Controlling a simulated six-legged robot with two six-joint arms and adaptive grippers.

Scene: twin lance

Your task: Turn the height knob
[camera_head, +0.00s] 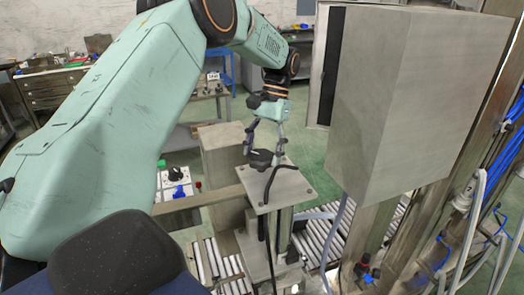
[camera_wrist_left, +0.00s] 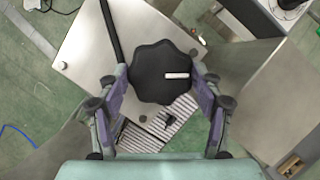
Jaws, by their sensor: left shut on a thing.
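The height knob (camera_head: 262,158) is a black lobed knob on top of a square metal plate (camera_head: 290,188). In the left wrist view the knob (camera_wrist_left: 160,72) shows a white mark on its right half. My left gripper (camera_head: 264,150) reaches down over the knob from above. In the left wrist view my left gripper (camera_wrist_left: 163,85) has a finger on each side of the knob, shut on it. My right gripper is in neither view.
A large grey metal cabinet (camera_head: 415,100) stands close on the right. Roller conveyors (camera_head: 320,235) run below the plate. A panel with a black knob and a blue part (camera_head: 178,183) is at the left. A dark cable (camera_head: 268,205) hangs over the plate.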

